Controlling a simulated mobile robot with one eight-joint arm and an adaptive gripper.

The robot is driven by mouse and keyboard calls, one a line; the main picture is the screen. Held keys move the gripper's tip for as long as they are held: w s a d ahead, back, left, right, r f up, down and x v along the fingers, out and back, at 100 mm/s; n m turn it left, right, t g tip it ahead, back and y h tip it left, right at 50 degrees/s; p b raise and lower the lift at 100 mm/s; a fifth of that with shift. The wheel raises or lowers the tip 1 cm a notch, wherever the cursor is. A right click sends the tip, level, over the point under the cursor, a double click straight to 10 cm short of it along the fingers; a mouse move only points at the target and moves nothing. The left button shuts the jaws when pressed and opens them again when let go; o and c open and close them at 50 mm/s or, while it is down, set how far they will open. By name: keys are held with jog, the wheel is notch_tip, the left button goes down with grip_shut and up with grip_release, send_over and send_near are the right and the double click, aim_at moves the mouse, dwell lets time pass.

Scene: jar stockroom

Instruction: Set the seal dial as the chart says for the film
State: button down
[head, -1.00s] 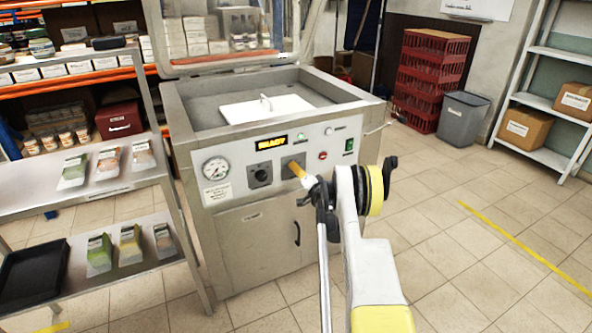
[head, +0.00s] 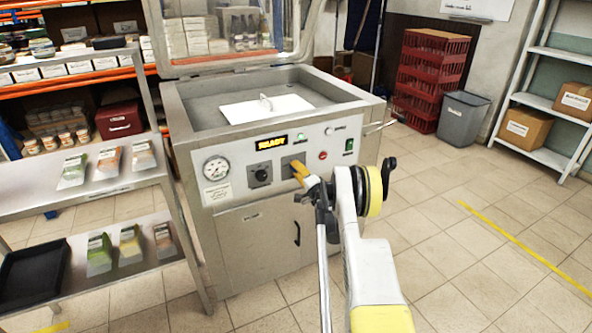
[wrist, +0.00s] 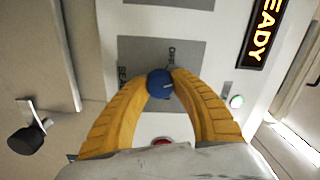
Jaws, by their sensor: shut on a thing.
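The vacuum sealer (head: 250,205) is a steel cabinet with its clear lid raised and a lit READY display (head: 271,142). In the wrist view a blue knob (wrist: 160,84) with a light pointer line sits on a grey plate (wrist: 140,52) marked SEAL; the rest of its lettering is partly covered. My gripper's yellow fingers (wrist: 163,88) are closed around this knob, one on each side. In the head view my gripper (head: 298,171) is at the right dial plate and hides the knob. A second, dark dial (head: 260,174) is left of it. No readable chart shows.
A pressure gauge (head: 216,170) is at the panel's left. A red button (head: 323,155) and a green switch (head: 349,145) are to the right. A steel shelf (head: 95,200) with several pouches stands at the left. The tiled floor on the right is clear.

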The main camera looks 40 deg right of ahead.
jog(key=c, duration=1)
grip_release()
jog(key=shift+c, duration=0.2)
jog(key=v, duration=1.2)
jog(key=shift+d, duration=0.1)
